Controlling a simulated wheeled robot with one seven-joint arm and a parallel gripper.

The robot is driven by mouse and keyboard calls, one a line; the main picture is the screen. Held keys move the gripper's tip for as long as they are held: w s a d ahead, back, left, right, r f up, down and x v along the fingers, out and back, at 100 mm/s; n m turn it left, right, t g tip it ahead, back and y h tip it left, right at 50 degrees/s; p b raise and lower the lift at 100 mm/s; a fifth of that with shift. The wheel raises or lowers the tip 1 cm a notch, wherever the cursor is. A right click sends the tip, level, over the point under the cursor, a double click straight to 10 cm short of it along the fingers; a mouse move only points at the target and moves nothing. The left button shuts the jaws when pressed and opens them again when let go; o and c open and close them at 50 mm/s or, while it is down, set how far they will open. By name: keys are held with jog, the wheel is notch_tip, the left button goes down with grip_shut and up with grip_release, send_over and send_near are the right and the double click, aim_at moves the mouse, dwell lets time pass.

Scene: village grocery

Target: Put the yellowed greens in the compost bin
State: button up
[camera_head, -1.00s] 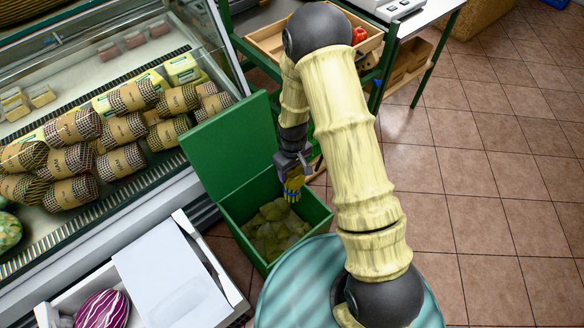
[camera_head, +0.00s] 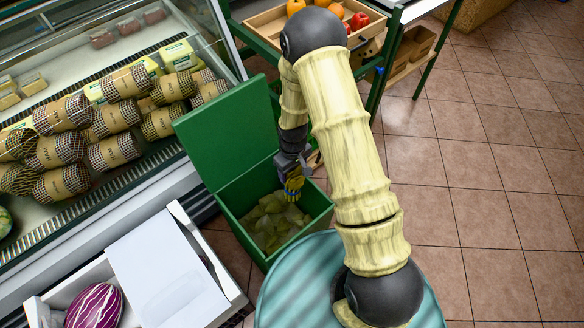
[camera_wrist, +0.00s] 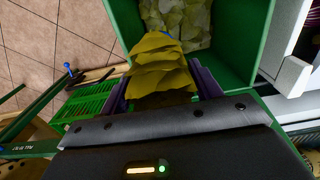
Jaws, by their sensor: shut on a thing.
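The compost bin (camera_head: 228,199) is a green box with its lid standing open, and leafy scraps (camera_head: 270,222) lie in its bottom. My gripper (camera_head: 293,188) is over the bin's right back part, pointing down. In the wrist view my gripper (camera_wrist: 160,88) is shut on the yellowed greens (camera_wrist: 158,66), a layered bunch of yellow-olive leaves that hangs beyond the fingers. In the wrist view the bin (camera_wrist: 236,45) surrounds the scraps beyond the bunch. In the head view the bunch is mostly hidden by the gripper, and I cannot tell whether it touches the scraps.
A white crate (camera_head: 205,262) with a red cabbage (camera_head: 95,306) stands at the front left. A glass display case (camera_head: 110,200) with netted packs is at the left. A wooden tray of fruit (camera_head: 262,40) stands on a green rack behind the bin. Tiled floor (camera_head: 480,200) is free at the right.

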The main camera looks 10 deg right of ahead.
notch_tip(320, 180, down, 21)
jog(key=b, duration=1.3)
dwell(0.9)
jog(key=o, duration=1.7)
jog(key=shift+c, duration=0.2)
notch_tip(320, 180, up, 17)
jog(key=p, duration=0.2)
jog(key=shift+r+p, duration=0.2)
jog(key=shift+p, duration=0.1)
